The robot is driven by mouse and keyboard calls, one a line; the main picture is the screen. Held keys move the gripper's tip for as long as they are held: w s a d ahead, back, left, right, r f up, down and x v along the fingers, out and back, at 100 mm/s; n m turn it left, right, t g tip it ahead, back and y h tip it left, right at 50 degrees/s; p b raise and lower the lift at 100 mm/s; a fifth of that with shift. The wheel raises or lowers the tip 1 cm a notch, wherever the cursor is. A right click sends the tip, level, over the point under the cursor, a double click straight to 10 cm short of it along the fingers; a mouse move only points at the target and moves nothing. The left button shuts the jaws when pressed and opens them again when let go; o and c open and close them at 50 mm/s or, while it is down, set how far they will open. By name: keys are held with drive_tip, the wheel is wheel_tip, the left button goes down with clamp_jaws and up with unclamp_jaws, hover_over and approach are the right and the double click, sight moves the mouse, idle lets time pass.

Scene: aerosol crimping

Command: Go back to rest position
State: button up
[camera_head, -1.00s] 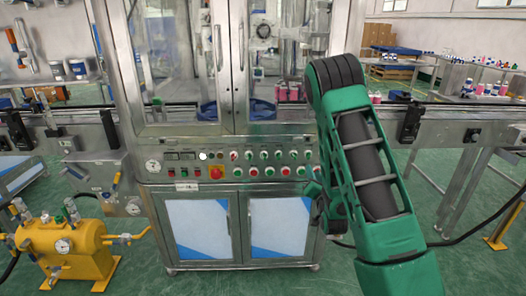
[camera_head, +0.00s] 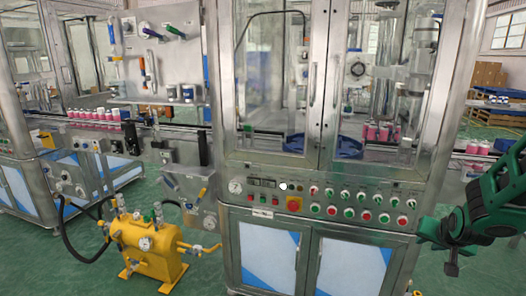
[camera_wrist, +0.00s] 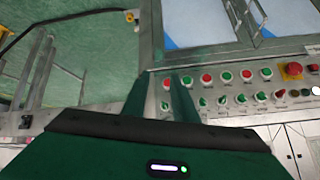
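My gripper (camera_wrist: 164,78) shows in the wrist view as two dark green fingers with a gap between them, and nothing is held in the gap. The fingers point toward the control panel (camera_wrist: 225,85), but contact cannot be judged. In the head view, part of my green arm shows at the right edge, beside the right end of the machine's control panel (camera_head: 340,198). The steel machine with glass doors (camera_head: 290,80) stands in front of me. The panel carries rows of red and green knobs and a red emergency button (camera_head: 294,204).
A yellow tank (camera_head: 145,243) with valves stands on the floor at left. A conveyor (camera_head: 178,134) runs at both sides of the machine and carries pink bottles (camera_head: 95,114) at left. Green floor (camera_head: 210,275) shows in front. A tool board (camera_head: 155,50) is behind.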

drive_tip(key=s+a+r+g+y, duration=0.1)
drive_tip(key=s+a+r+g, duration=0.1)
drive_tip(key=s, duration=0.7)
drive_tip(key=s+a+r+g+y, duration=0.1)
drive_tip(key=s+a+r+g, duration=0.1)
drive_tip(key=s, duration=0.8)
drive_tip(key=s+a+r+g+y, duration=0.1)
drive_tip(key=s+a+r+g, duration=0.2)
drive_tip(key=s, duration=0.7)
drive_tip(key=shift+s+a+n+g, duration=0.2)
drive_tip(key=shift+n+g, duration=0.1)
drive_tip(key=shift+g, duration=0.1)
drive_tip(key=shift+w+d+f, duration=0.1)
drive_tip(key=shift+w+f, duration=0.15)
drive_tip(key=shift+w, duration=0.4)
drive_tip(key=shift+c, duration=0.6)
clamp_jaws()
